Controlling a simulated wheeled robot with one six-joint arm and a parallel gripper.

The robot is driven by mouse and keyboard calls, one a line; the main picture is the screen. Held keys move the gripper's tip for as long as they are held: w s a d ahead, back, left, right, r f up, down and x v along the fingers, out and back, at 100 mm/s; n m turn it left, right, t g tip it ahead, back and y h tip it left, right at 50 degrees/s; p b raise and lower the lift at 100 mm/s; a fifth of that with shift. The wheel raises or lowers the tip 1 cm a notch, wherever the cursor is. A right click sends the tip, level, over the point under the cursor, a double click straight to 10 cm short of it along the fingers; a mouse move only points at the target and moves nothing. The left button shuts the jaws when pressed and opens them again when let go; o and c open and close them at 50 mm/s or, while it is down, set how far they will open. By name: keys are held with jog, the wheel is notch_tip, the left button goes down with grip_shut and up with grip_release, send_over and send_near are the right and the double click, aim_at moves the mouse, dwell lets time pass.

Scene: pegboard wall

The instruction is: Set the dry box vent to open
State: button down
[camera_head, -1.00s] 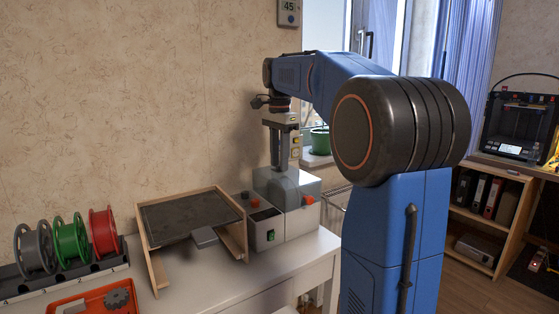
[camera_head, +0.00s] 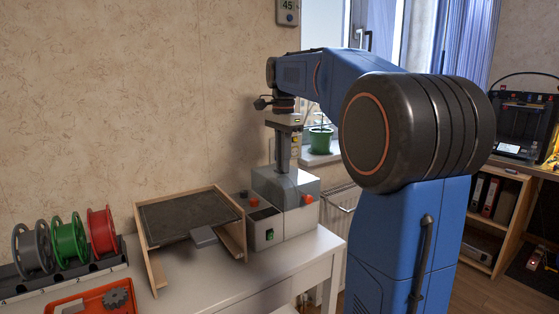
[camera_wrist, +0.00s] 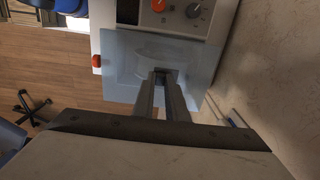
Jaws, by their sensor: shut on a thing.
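The dry box (camera_head: 300,192) is a grey unit with a clear bluish lid, at the right end of the white table. In the wrist view its lid (camera_wrist: 118,78) lies below my fingers. My gripper (camera_head: 283,170) points straight down onto the lid from above. In the wrist view my gripper (camera_wrist: 161,78) is shut on a small dark part at the top of the lid, seemingly the vent's knob; the fingers mostly hide it. The vent's setting cannot be read. An orange knob (camera_head: 306,199) sticks out of the box's right side.
A wooden frame with a dark plate (camera_head: 190,215) stands left of the box, then several spools (camera_head: 70,240).

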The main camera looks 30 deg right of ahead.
jog(key=c, duration=1.8)
grip_release()
jog(key=shift+s, duration=0.25)
jog(key=shift+o, duration=0.2)
jog(key=shift+r, duration=0.1)
notch_tip(320, 180, up, 17)
jog(key=shift+r, duration=0.15)
jog(key=s+a+f+n+t, duration=0.2)
jog(key=s+a+f+n, duration=0.75)
jog(key=s+f, duration=0.45)
jog(key=s+a+f+n+t, duration=0.1)
jog(key=s+f, duration=0.3)
jog(key=f, duration=0.4)
jog(key=s+a+f+n+t, duration=0.1)
jog(key=s+a+f+n, duration=0.2)
jog(key=f, duration=0.6)
jog(key=s+a+f+n, duration=0.1)
jog(key=s+f+n, duration=0.3)
jog(key=s+f, duration=0.2)
notch_tip(320, 180, down, 3)
jog(key=shift+s+a+r+t, duration=0.1)
jog(key=shift+s+a+t, duration=0.3)
